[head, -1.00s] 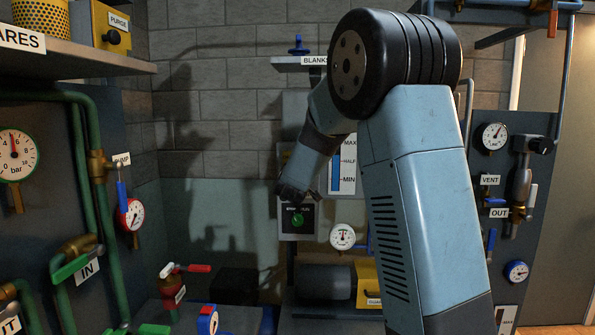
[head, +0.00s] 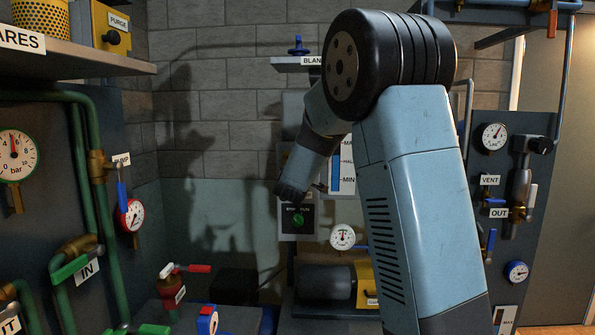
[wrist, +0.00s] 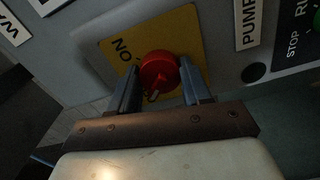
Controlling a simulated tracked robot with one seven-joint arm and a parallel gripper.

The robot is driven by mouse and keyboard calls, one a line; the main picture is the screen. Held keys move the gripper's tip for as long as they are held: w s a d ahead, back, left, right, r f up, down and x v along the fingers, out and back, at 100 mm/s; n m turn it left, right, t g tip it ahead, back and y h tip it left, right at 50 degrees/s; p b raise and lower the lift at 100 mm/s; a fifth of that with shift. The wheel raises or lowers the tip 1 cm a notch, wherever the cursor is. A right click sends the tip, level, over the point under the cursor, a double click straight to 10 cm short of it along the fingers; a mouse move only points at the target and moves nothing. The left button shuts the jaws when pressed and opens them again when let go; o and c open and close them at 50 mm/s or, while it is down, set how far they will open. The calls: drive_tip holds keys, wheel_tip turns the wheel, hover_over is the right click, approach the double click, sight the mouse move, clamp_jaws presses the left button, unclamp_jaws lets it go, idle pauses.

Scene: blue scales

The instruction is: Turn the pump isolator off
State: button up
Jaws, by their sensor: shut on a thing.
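The pump isolator shows in the wrist view as a round red knob (wrist: 160,72) on a yellow plate (wrist: 113,45). One word, seemingly "ON", is readable on the plate, rotated in the picture. My gripper (wrist: 158,82) is shut on the knob, one finger on either side of it. A pointer-like pale mark shows at the knob's lower edge. In the head view the isolator is hidden behind my forearm and wrist.
A "PUMP" label (wrist: 248,22) and a stop/run panel sit to the right of the knob. In the head view, the stop/run box (head: 298,220) with a green switch is just below my wrist. A gauge (head: 343,237) is to its lower right.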

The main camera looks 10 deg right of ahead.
drive_tip(key=shift+a+f, duration=0.2)
drive_tip(key=shift+a, duration=0.1)
drive_tip(key=o, duration=1.1)
drive_tip(key=shift+d+r, duration=0.1)
drive_tip(key=shift+d, duration=0.05)
drive_tip(key=shift+c, duration=0.2)
drive_tip(key=v, duration=1.3)
drive_tip(key=shift+s, duration=0.35)
